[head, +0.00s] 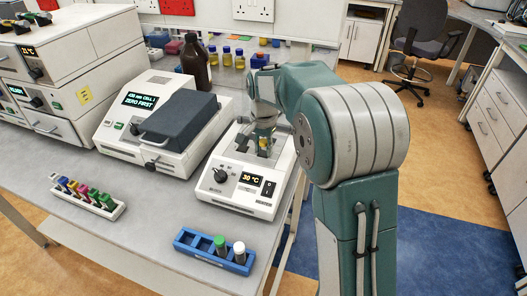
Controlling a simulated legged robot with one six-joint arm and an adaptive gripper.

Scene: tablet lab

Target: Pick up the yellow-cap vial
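My gripper (264,136) points down over the well area of the white heater block (236,205), whose display reads 30 °C. A small yellow patch (264,144), which looks like the yellow-cap vial, shows between or just behind the fingers at the block. Most of it is hidden by the gripper, and I cannot tell whether the fingers touch it. The finger opening is too small to make out. A blue rack (205,256) at the front table edge holds a green-cap vial (220,245) and a white-cap vial (239,252).
A photometer (150,125) with a dark lid stands left of the heater block. A rack of coloured tubes (88,196) lies at the front left. A brown bottle (195,62) and several small yellow bottles (227,57) stand behind.

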